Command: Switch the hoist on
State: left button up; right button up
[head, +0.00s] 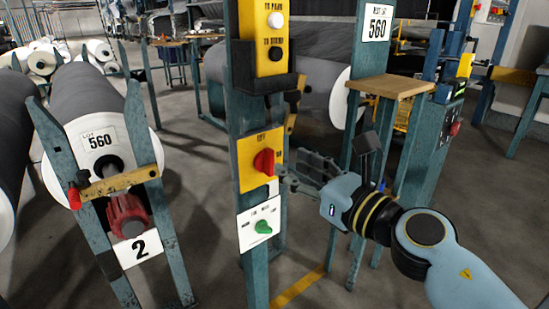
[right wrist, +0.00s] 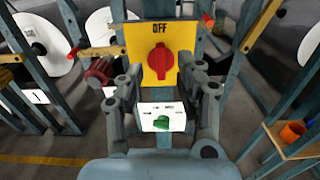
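A red rotary knob (head: 264,162) sits on a yellow plate (head: 247,180) on the blue-green post. In the right wrist view the red knob (right wrist: 159,58) stands upright below the word OFF. Below it is a white plate (head: 246,236) with a green knob (head: 263,227), also seen in the right wrist view (right wrist: 161,123). My right gripper (head: 286,172) is just right of the red knob. In the right wrist view my right gripper (right wrist: 160,85) is open, its fingers on either side of the plates; contact with the knob cannot be told. My left gripper is not in view.
Above, a yellow box (head: 262,40) carries a white and a black button, with a black bracket under it. A wooden shelf (head: 389,86) stands at right, behind my right arm.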

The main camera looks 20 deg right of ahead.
aim_at(267, 161)
jog(key=x, duration=0.5)
jog(key=shift+w+a, duration=0.1)
jog(key=shift+w, duration=0.25)
grip_shut()
